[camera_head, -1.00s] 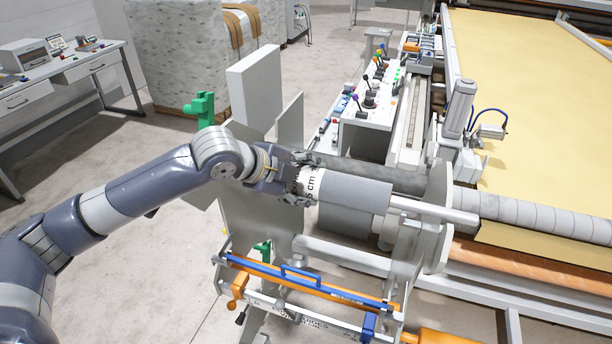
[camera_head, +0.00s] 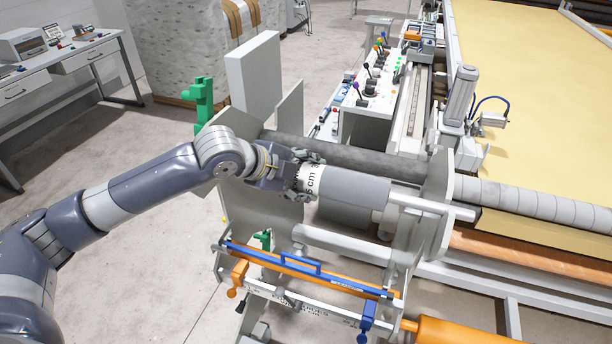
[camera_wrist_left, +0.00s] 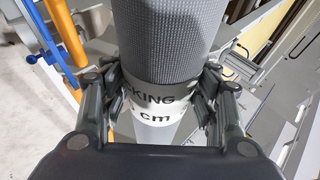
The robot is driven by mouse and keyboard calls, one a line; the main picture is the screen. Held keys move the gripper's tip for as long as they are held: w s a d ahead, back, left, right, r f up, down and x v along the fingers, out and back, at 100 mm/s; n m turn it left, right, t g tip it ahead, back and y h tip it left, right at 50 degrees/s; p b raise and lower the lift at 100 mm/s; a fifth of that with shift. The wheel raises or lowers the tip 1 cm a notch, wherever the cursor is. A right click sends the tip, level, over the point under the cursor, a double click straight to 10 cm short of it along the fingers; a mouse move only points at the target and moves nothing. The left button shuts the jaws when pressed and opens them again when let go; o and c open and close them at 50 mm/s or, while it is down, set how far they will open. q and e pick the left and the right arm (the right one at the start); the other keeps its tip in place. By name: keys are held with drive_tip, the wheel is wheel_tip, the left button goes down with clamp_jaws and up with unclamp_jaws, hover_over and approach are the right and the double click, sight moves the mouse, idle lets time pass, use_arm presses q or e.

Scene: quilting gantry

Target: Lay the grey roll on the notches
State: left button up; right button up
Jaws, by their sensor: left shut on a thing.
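The grey roll (camera_head: 352,200) has a white lettered band (camera_head: 314,181) near its left end and a pale core (camera_head: 428,206) protruding to the right. My left gripper (camera_head: 303,178) is shut on the roll at this band. The left wrist view shows its fingers on both sides of the band (camera_wrist_left: 160,98), with the textured roll (camera_wrist_left: 165,40) running away from me. The core's right end crosses the pale right end plate (camera_head: 437,236) of the stand. I cannot make out the notches or tell whether the core touches them. My right gripper is not in view.
A dark grey roller (camera_head: 345,153) runs just behind the roll. Blue and orange bars (camera_head: 310,270) lie in front, and an orange roller (camera_head: 460,331) is at lower right. The yellow-topped gantry bed (camera_head: 530,90) fills the right. Open floor lies at left.

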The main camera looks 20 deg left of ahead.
use_arm(q)
drive_tip(key=shift+r, duration=0.1)
drive_tip(key=o, duration=1.7)
drive_tip(key=shift+o, duration=0.2)
drive_tip(key=shift+f, duration=0.2)
drive_tip(key=v, duration=1.2)
drive_tip(key=shift+r, duration=0.2)
